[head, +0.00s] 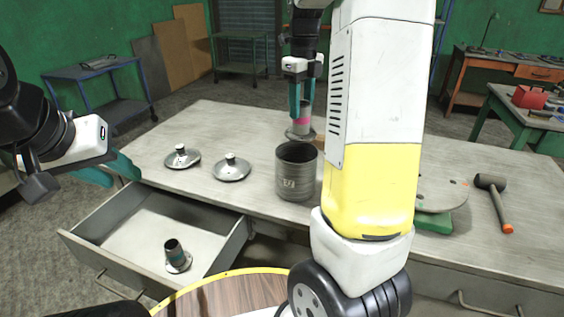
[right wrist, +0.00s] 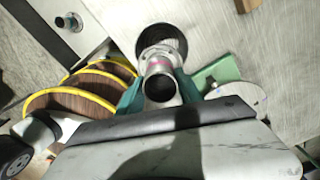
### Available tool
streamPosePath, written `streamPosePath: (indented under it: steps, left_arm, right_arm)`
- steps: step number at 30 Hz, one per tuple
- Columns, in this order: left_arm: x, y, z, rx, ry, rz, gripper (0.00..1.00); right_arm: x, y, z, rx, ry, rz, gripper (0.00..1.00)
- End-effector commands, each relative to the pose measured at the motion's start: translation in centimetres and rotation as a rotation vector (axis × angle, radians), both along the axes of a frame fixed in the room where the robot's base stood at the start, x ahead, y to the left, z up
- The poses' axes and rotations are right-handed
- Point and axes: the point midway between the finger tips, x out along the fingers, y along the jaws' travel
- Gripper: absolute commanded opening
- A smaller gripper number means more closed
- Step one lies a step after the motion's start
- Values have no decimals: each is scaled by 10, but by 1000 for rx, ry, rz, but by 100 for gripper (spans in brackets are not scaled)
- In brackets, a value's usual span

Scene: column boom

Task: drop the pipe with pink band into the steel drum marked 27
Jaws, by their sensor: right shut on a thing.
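The steel drum marked 27 (head: 297,182) stands upright and open on the table, its mouth facing up. The pipe with pink band (head: 302,127) is in my right gripper (head: 301,108), shut on its upper part. The pipe hangs upright with its flange down, just above the drum's mouth in the head view. In the right wrist view, the pipe (right wrist: 160,87) points away from the camera, and its flange overlaps part of the drum's dark mouth (right wrist: 168,42). My left gripper (head: 108,172) is empty, fingers apart, left of the table.
An open drawer (head: 130,226) holds a flanged pipe with a teal band (head: 175,252). A mallet (head: 495,200) and a round grey plate on a green base (head: 440,195) are at right.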

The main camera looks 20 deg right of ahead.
Motion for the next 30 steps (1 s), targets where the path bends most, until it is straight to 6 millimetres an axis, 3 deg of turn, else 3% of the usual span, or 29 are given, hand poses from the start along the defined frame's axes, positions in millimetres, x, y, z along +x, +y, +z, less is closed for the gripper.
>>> streamPosePath:
  steps: [12, 23, 24, 27, 30]
  left_arm:
    - [0, 0, 0, 0, 0, 0, 36]
    - [0, 0, 0, 0, 0, 0, 36]
    - [0, 0, 0, 0, 1, 0, 36]
    - [0, 0, 0, 0, 1, 0, 36]
    - [0, 0, 0, 0, 1, 0, 36]
  right_arm:
    - [0, 0, -42, 0, 0, 1, 0]
    - [0, 0, -46, 0, -1, 1, 0]
    - [0, 0, -46, 0, -1, 1, 44]
    - [0, 0, -46, 0, -1, 1, 64]
    - [0, 0, -46, 0, -1, 1, 68]
